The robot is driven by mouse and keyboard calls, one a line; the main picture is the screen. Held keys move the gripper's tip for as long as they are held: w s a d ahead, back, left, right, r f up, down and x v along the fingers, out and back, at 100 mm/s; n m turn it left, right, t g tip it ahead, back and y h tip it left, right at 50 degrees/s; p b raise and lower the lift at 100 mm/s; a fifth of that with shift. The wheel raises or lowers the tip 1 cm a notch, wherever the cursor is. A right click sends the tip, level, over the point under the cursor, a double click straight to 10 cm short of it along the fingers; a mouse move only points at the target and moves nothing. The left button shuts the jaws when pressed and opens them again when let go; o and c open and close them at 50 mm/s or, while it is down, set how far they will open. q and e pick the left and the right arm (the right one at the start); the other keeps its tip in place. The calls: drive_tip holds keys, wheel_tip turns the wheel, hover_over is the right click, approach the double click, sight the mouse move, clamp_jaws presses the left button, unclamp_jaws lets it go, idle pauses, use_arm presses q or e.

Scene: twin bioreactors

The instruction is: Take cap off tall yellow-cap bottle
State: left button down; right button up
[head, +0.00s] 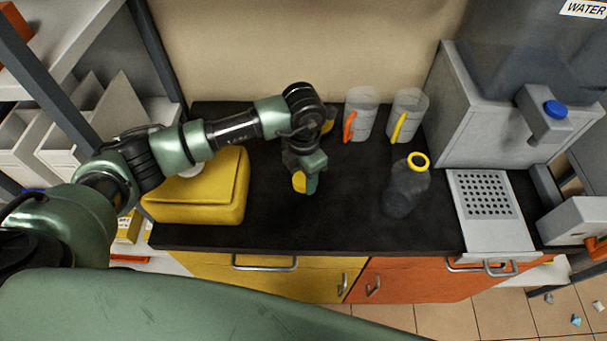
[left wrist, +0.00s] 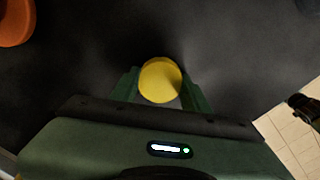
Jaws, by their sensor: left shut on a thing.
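A round yellow cap (left wrist: 160,80) sits between the fingers of my left gripper (head: 306,186). The gripper is shut on the cap above the black counter, left of a bottle and apart from it. The grey see-through bottle (head: 406,190) stands on the counter with a yellow ring around its top, which looks open. In the left wrist view dark counter surrounds the cap, and no bottle shows under it. My right gripper is not in view.
Two clear jugs with an orange handle (head: 349,126) and a yellow handle (head: 399,128) stand at the back. A yellow case (head: 215,205) lies left. A grey water dispenser (head: 480,120) stands right. The counter's front middle is clear.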

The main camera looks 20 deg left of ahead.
sight(304, 180)
use_arm(q)
drive_tip(key=shift+f, duration=0.15)
drive_tip(key=c, duration=0.7)
unclamp_jaws()
drive_tip(key=shift+r, duration=0.35)
wheel_tip(304, 180, up, 12)
drive_tip(key=b, duration=0.3)
drive_tip(key=shift+f, duration=0.15)
drive_tip(key=shift+s+f, duration=0.1)
